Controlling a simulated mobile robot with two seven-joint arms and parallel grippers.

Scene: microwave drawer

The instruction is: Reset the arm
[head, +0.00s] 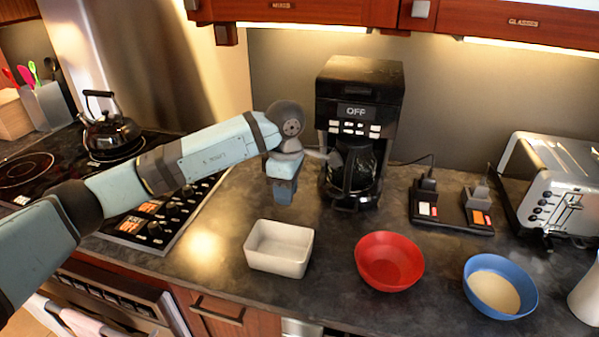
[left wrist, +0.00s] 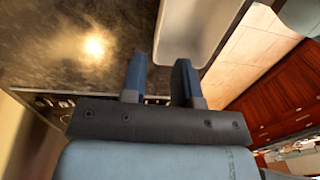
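My left arm (head: 200,157) reaches in from the left across the stove and counter. Its gripper (head: 283,192) points down above the counter, just left of the black coffee maker (head: 362,90) and behind the white rectangular dish (head: 279,248). In the left wrist view the two blue fingers (left wrist: 158,80) are apart with nothing between them. The white dish (left wrist: 190,35) lies beyond the fingertips there. My right gripper is in neither view.
A red bowl (head: 389,261) and a blue bowl (head: 499,287) stand right of the dish. A toaster (head: 553,187) stands at the right. A kettle (head: 110,132) sits on the stove. Cabinets (head: 320,10) hang above the counter. Bare counter lies left of the dish.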

